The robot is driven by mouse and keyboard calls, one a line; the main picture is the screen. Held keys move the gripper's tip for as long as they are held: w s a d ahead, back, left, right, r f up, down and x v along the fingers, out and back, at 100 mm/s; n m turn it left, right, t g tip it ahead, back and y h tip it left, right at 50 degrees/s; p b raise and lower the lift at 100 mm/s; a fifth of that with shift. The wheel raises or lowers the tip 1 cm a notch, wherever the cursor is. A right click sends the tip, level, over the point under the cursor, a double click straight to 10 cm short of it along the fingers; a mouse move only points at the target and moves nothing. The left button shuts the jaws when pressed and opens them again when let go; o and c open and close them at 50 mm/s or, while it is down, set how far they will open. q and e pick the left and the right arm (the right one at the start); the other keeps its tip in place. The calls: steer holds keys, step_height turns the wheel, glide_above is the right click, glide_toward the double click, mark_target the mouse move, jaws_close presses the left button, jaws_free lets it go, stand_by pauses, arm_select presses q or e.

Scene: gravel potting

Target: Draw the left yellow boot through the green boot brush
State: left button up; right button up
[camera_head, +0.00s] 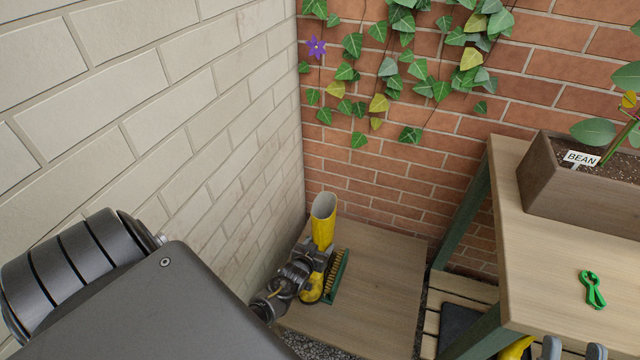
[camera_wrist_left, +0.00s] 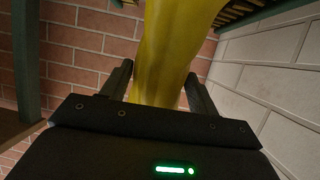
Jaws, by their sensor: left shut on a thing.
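The yellow boot (camera_head: 323,222) stands roughly upright with its open top up, beside the bristles of the green boot brush (camera_head: 341,276). Its middle is hidden behind my left gripper (camera_head: 318,262), which is shut on it. In the left wrist view the boot (camera_wrist_left: 168,50) runs between the two fingers of the left gripper (camera_wrist_left: 160,85). The brush's bristles (camera_wrist_left: 236,10) show at the top there; I cannot tell whether the boot touches them.
The brush is on a wooden board (camera_head: 385,270) in the corner between brick walls. A wooden table (camera_head: 540,290) at right carries a planter (camera_head: 570,190) labelled BEAN and a green clip (camera_head: 592,289). A yellow object (camera_head: 517,348) is partly visible at the bottom edge.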

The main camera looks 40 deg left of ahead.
arm_select(q)
steer(key=shift+s+d+r+p, duration=0.1)
steer(key=shift+s+d+p, duration=0.15)
steer(key=shift+s, duration=0.3)
steer(key=shift+s+d+p, duration=0.2)
steer(key=shift+s+p, duration=0.1)
steer(key=shift+s, duration=0.25)
steer(key=shift+s+d+p, duration=0.15)
steer(key=shift+s+p, duration=0.1)
steer(key=shift+s, duration=0.25)
steer(key=shift+w, duration=0.1)
steer(key=shift+w+a+b, duration=0.35)
steer(key=shift+w, duration=0.5)
steer(key=shift+w+a+b, duration=0.3)
steer(key=shift+w, duration=0.65)
steer(key=shift+w+a+b, duration=0.35)
steer(key=shift+w, duration=0.5)
steer(key=shift+w+a+b, duration=0.3)
steer(key=shift+w+a, duration=0.05)
steer(key=shift+w, duration=0.6)
